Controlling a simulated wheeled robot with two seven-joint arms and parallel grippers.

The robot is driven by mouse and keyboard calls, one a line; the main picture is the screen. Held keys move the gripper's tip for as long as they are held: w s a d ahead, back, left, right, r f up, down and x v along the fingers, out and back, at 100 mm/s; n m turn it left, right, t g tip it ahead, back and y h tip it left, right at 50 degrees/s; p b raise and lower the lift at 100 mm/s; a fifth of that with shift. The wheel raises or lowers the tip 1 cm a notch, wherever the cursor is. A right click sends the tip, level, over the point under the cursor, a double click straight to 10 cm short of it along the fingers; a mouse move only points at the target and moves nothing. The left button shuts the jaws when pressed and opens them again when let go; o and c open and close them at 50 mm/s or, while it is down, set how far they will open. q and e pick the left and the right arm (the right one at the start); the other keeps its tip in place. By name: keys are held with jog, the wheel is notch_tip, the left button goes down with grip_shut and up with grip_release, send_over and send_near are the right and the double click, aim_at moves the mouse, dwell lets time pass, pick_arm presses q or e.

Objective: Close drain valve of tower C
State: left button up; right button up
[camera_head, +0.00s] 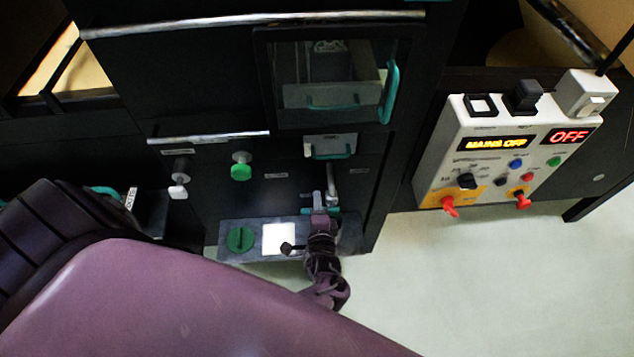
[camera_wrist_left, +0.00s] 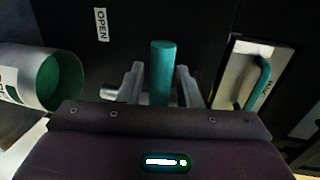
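The drain valve shows in the head view as a pale metal stem (camera_head: 332,184) low on the dark tower front, with a teal lever partly hidden behind my left gripper (camera_head: 319,212). In the left wrist view the teal handle (camera_wrist_left: 163,72) stands upright between the two fingers of my left gripper (camera_wrist_left: 160,85). The fingers are apart, with a narrow gap visible on each side of the handle. A white label reading OPEN (camera_wrist_left: 101,24) is left of the handle. My right gripper is not in view. I cannot read the tower's letter.
A shelf (camera_head: 352,231) with a green round part (camera_head: 240,239) and white square (camera_head: 279,239) lies beside the gripper. A teal-handled drawer (camera_head: 331,146) is above. In the wrist view, a white cylinder with green end (camera_wrist_left: 62,80) is close left. A control box (camera_head: 498,146) reads MAINS OFF.

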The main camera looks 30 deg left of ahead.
pick_arm(q)
jog(key=shift+o, duration=0.5)
jog(key=shift+s, duration=0.1)
jog(key=v, duration=0.7)
jog(key=shift+s+d, duration=0.2)
jog(key=shift+d, duration=0.05)
